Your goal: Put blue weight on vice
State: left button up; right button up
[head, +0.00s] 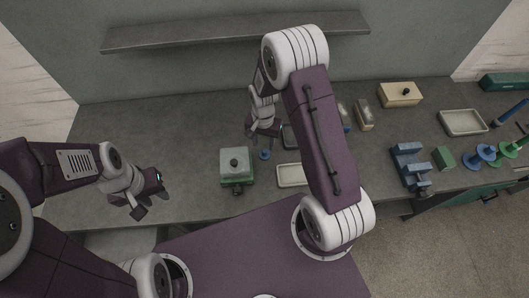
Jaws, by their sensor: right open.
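The small blue weight (265,155) sits on the grey worktop, just right of a green box. My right gripper (262,138) is open and empty, just above and behind the weight in the head view. The blue vice (409,168) stands near the worktop's front edge, right of my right arm. My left gripper (153,206) is open and empty over the left front part of the worktop, well apart from the weight. My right arm hides part of the worktop between weight and vice.
A green box with a black knob (236,166) stands left of the weight. A shallow pale tray (290,175) lies to its right front. A cream box (400,94), another tray (463,122) and blue and green spools (483,154) stand right. The worktop's back left is clear.

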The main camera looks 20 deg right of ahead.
aim_at(265, 150)
jog(key=shift+f, duration=0.3)
jog(key=f, duration=0.2)
jog(key=f+p, duration=0.1)
jog(key=f, duration=0.1)
jog(key=shift+s+d, duration=0.15)
jog(key=shift+d, duration=0.05)
jog(key=shift+f, duration=0.3)
jog(key=shift+r, duration=0.1)
grip_shut()
jog(key=r+b, duration=0.1)
jog(key=r, duration=0.3)
jog(key=shift+w, duration=0.2)
jog(key=s+d+r+b, duration=0.1)
jog(key=s+d+r, duration=0.5)
jog(key=s, duration=0.3)
jog(key=shift+s+d+r, duration=0.35)
jog(key=shift+r, duration=0.15)
